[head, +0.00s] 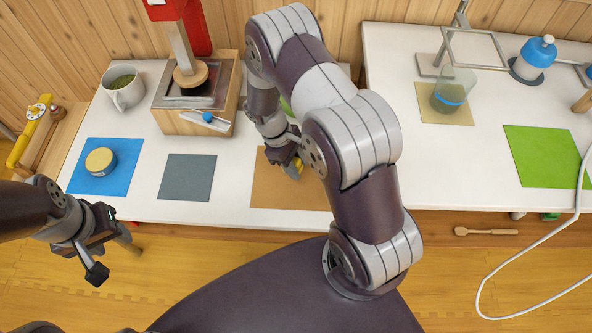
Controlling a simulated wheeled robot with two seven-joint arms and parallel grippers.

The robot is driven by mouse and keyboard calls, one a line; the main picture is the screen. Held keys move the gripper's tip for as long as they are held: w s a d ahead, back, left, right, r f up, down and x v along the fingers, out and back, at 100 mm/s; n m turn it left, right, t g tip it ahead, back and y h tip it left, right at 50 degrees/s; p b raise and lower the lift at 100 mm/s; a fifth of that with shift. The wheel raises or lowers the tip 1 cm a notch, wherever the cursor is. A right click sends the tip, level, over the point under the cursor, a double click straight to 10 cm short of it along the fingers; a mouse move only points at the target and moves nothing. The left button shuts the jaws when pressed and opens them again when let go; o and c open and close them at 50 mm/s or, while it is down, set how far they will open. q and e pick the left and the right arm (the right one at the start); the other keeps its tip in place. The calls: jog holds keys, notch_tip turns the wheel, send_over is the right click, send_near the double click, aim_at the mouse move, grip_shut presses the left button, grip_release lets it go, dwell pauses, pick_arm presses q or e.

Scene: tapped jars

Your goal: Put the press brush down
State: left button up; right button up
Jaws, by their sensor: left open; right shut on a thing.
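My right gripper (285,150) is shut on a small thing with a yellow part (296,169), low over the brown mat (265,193). This is probably the press brush, but my gripper and arm hide most of it. I cannot tell whether it touches the mat. My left gripper (103,245) is open and empty, in front of the table's front edge at the left. The press (181,50), with a red body and a round wooden plunger, stands over a wooden box (190,125) behind the mats.
A blue mat (82,183) holds a yellow-lidded jar (101,161). A grey mat (187,178) is bare. A white mug (123,88) stands at the back left. On the right are a glass beaker (452,90), a blue-and-white bottle (533,58) and a bare green mat (548,157).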

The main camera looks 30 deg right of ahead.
jog(key=shift+w+d+f, duration=0.35)
jog(key=shift+w+f, duration=0.05)
jog(key=shift+w, duration=0.05)
jog(key=shift+w+f, duration=0.15)
jog(key=shift+f, duration=0.05)
notch_tip(320, 180, down, 3)
jog(key=shift+b, duration=0.35)
jog(key=shift+f, duration=0.35)
jog(key=shift+f, duration=0.2)
jog(key=o, duration=0.9)
jog(key=shift+o, duration=0.2)
jog(key=shift+r, duration=0.1)
